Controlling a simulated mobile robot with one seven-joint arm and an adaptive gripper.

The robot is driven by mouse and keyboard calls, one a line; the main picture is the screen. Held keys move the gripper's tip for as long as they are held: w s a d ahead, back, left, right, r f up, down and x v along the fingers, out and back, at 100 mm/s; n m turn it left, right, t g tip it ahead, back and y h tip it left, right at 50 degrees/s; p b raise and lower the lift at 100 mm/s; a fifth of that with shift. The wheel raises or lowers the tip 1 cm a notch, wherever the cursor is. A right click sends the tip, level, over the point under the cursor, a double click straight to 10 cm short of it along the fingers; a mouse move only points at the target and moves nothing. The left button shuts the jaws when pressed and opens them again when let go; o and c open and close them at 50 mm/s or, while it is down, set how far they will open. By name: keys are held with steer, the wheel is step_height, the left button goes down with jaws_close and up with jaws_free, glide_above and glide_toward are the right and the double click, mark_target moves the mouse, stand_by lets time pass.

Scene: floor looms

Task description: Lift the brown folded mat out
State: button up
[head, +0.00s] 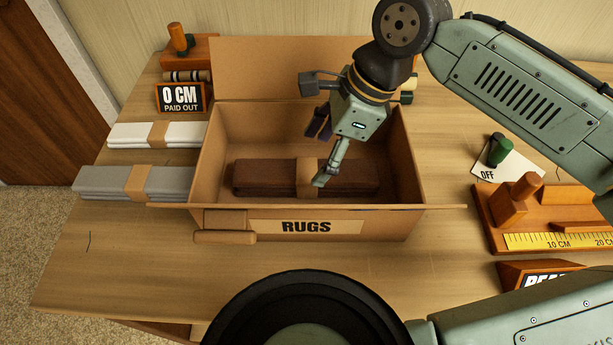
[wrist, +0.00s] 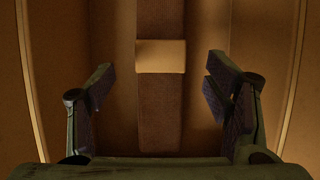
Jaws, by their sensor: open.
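The brown folded mat (head: 265,177) lies flat on the floor of the open cardboard box marked RUGS (head: 232,227), with a tan band (head: 308,176) around its middle. In the wrist view the mat (wrist: 160,108) runs up the picture, with its tan band (wrist: 161,56) in the upper half. My gripper (head: 322,157) is inside the box opening, above the mat. In the wrist view my gripper (wrist: 158,88) is open and empty, one finger on each side of the mat, apart from it. In the head view one finger hides a little of the mat.
White (head: 150,134) and grey (head: 105,180) folded mats lie left of the box. The box's walls stand close around my gripper, and its back flap (head: 265,68) is up. A wooden fixture with a yellow ruler (head: 555,241) and an OFF card (head: 507,165) lie to the right.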

mark_target(307, 170)
steer(key=shift+x, duration=3.05)
steer(key=shift+r, duration=0.1)
steer(key=shift+c, duration=0.4)
steer(key=c, duration=1.5)
